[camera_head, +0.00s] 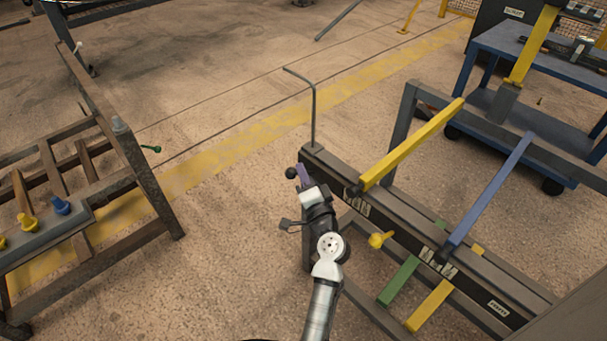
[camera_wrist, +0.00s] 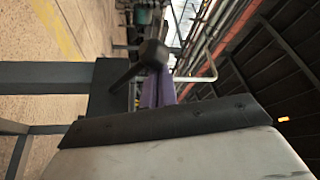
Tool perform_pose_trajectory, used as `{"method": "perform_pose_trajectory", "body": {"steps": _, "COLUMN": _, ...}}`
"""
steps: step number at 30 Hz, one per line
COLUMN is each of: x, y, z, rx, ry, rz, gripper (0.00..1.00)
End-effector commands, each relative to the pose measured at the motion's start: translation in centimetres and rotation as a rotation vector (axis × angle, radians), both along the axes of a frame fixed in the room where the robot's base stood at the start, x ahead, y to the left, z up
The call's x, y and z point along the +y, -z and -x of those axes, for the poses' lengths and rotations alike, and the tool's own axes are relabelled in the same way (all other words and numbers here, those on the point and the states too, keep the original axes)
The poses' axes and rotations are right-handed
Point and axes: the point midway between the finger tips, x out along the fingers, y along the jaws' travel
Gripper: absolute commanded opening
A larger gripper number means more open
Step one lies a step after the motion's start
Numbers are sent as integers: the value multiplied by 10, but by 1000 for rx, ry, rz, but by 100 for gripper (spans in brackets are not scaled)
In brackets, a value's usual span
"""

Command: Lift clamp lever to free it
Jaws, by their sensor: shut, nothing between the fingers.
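The foot of the purple piece is hidden there.
A bent grey rod (camera_head: 314,115) rises from the beam's end. Yellow (camera_head: 412,143) and blue (camera_head: 490,188) bars cross the rack; a yellow knob (camera_head: 378,240) juts from its front. A dark rack (camera_head: 150,190) stands left and a blue cart (camera_head: 545,55) back right.

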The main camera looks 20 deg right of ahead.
Motion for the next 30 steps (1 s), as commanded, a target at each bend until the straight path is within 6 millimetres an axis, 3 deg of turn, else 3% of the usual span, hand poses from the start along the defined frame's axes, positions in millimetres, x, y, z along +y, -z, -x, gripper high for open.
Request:
{"method": "perform_pose_trajectory", "body": {"steps": 6, "x": 8, "y": 12, "z": 2, "rx": -16, "ry": -3, "rz": 41, "gripper": 0}}
{"method": "perform_pose_trajectory", "body": {"steps": 30, "x": 11, "y": 11, "z": 1, "rx": -21, "ry": -1, "rz": 56, "gripper": 0}}
